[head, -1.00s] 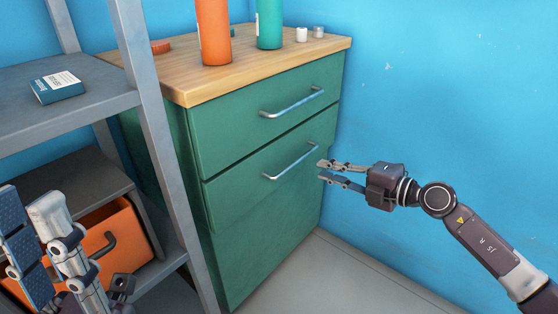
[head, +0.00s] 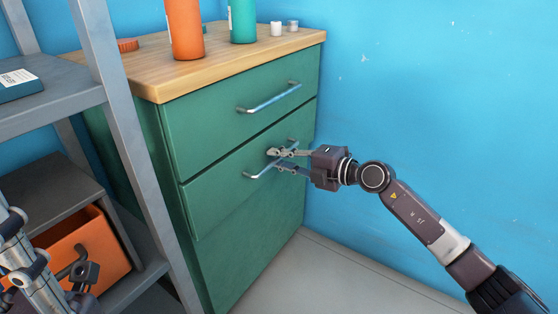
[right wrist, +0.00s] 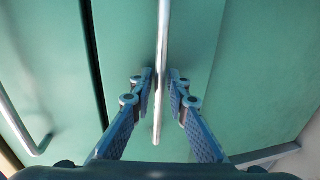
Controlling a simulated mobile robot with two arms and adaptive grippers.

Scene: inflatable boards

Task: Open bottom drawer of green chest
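The green chest (head: 170,135) stands in the middle of the head view, with a wooden top. Its upper drawer (head: 215,135) and bottom drawer (head: 225,190) both look closed. The bottom drawer's metal bar handle (head: 254,174) is partly hidden by my right gripper (head: 277,161). In the right wrist view this handle (right wrist: 163,40) runs between the two fingers of my right gripper (right wrist: 160,78), one on each side. The fingers look apart, with slim gaps beside the bar. Part of my left gripper (head: 35,275) shows at the lower left; its fingertips are cut off.
A grey metal shelf rack (head: 120,130) stands close left of the chest, holding an orange drawer box (head: 85,250). An orange bottle (head: 184,30) and a teal bottle (head: 243,20) stand on the chest. The blue wall (head: 430,80) is close on the right. Floor in front is clear.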

